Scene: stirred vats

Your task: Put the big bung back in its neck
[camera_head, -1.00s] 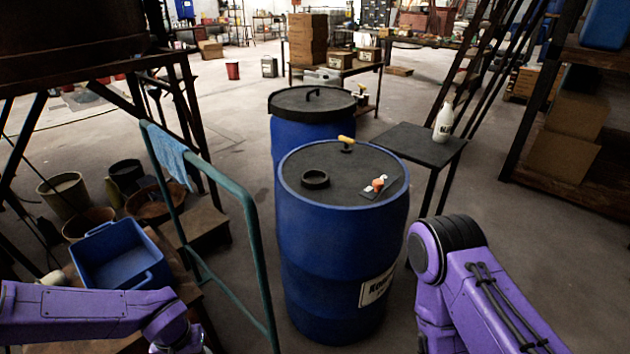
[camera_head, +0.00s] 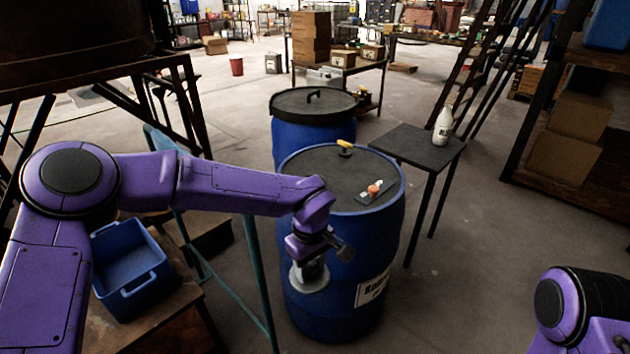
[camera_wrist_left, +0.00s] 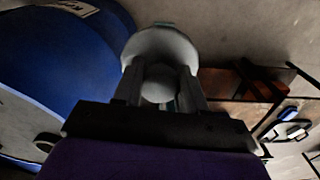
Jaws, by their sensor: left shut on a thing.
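My left gripper (camera_head: 312,258) is shut on a pale grey, round big bung (camera_head: 310,277), held in front of the blue drum's (camera_head: 345,235) side, below its top. In the left wrist view the bung (camera_wrist_left: 160,48) shows between the two fingers, its wide disc beyond them. The drum stands upright with a dark grey top. The big neck on that top is hidden in the head view behind my left arm; a dark ring at the left of the wrist view may be it (camera_wrist_left: 45,141). My right gripper is out of view.
A yellow-handled thing (camera_head: 346,146) and a small pad with orange and white pieces (camera_head: 374,190) are on the drum top. A lidded drum (camera_head: 312,103) stands behind. A green rail (camera_head: 257,275) and blue crate (camera_head: 130,275) are left; a side table (camera_head: 415,148) with a white bottle (camera_head: 442,127) is right.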

